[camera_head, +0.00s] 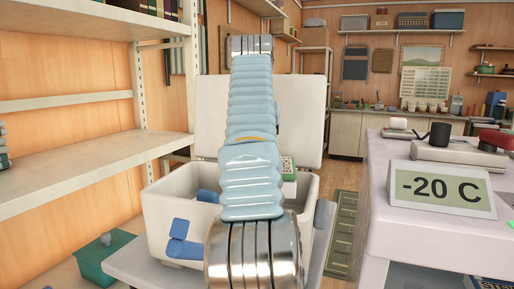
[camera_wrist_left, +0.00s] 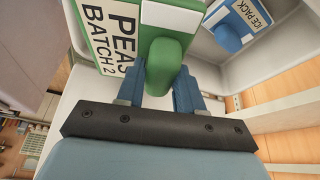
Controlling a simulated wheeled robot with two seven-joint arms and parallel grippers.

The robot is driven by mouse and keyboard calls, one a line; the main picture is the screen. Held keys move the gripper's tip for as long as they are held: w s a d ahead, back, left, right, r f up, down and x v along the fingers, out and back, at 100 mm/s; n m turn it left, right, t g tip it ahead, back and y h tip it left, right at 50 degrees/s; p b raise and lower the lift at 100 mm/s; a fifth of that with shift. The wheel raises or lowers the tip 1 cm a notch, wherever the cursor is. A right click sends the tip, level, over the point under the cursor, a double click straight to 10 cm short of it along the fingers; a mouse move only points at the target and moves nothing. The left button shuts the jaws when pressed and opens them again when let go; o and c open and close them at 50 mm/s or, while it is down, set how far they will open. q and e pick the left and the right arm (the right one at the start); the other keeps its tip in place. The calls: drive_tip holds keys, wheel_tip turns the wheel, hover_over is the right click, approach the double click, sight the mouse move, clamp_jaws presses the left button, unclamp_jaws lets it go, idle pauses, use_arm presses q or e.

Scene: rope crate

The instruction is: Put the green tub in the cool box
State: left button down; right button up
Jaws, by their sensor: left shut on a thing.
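In the left wrist view the green tub (camera_wrist_left: 100,30), lettered PEAS BATCH 2, has a thick green handle (camera_wrist_left: 166,62). My left gripper (camera_wrist_left: 160,92) is shut on this handle, one blue finger on each side. The cool box (camera_head: 165,210) is white, with its lid (camera_head: 305,115) standing open at the back in the head view. A small green patterned piece, probably part of the tub, shows at the box opening (camera_head: 289,166). My arm crosses the middle of the head view and hides much of the box. I cannot tell whether the tub touches the box floor.
An ice pack (camera_wrist_left: 238,22) with a blue handle lies beside the tub in the left wrist view. A pale table with a -20 C display (camera_head: 440,190) stands at the right. A teal bin (camera_head: 95,265) is at lower left, below shelves (camera_head: 80,170).

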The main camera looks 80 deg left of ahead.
use_arm(q)
wheel_tip(320, 180, down, 7)
drive_tip(key=b, duration=0.5)
drive_tip(key=shift+f, duration=0.1)
drive_tip(key=shift+f+b, duration=0.75)
drive_tip(key=shift+b, duration=0.1)
use_arm(e)
wheel_tip(320, 180, down, 8)
drive_tip(key=d, duration=0.2)
drive_tip(key=shift+w+r, duration=0.25)
drive_tip(key=shift+w, duration=0.1)
use_arm(q)
drive_tip(key=shift+f+b, duration=0.4)
drive_tip(key=shift+f, duration=0.1)
use_arm(e)
drive_tip(key=shift+f, duration=0.4)
use_arm(q)
drive_tip(key=c, duration=0.6)
unclamp_jaws()
drive_tip(key=shift+c, duration=0.2)
